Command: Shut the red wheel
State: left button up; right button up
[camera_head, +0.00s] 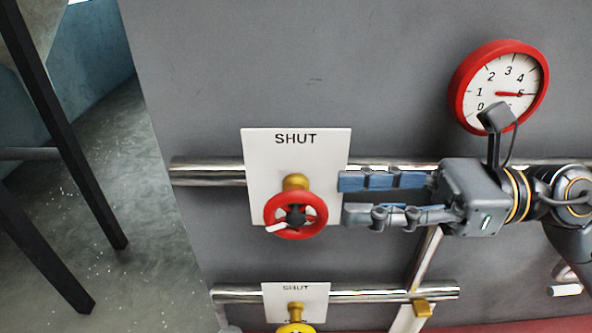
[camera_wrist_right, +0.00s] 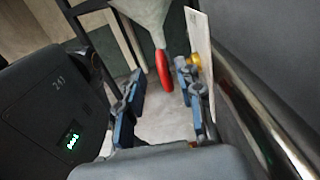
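The red wheel (camera_head: 296,215) sits on a brass stem in front of a white plate (camera_head: 258,165) marked SHUT. It has a dark hub and a white handle at its lower left. My right gripper (camera_head: 342,198) is just right of the wheel, its fingers pointing left towards it, apart from it in the picture. In the right wrist view the red wheel (camera_wrist_right: 163,68) shows edge-on beyond the gap between the two blue-padded fingers (camera_wrist_right: 160,90). The fingers are spread with nothing between them. My left gripper is not in view.
A red-rimmed gauge (camera_head: 500,88) hangs at upper right, its needle near 5. A chrome pipe (camera_head: 205,172) runs behind the plate. Below is a yellow wheel (camera_head: 296,328) with its own SHUT plate (camera_head: 270,303). Dark posts (camera_head: 60,130) stand at left over open floor.

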aim_at(311, 194)
jog(key=a+p, duration=0.1)
jog(key=a, duration=0.1)
jog(key=a+p, duration=0.1)
jog(key=a, duration=0.1)
jog(key=a+p, duration=0.1)
jog(key=a, duration=0.1)
jog(key=shift+r, duration=0.25)
jog(key=shift+a+f+p, duration=0.25)
jog(key=shift+a+p, duration=0.1)
jog(key=shift+a, duration=0.45)
grip_shut()
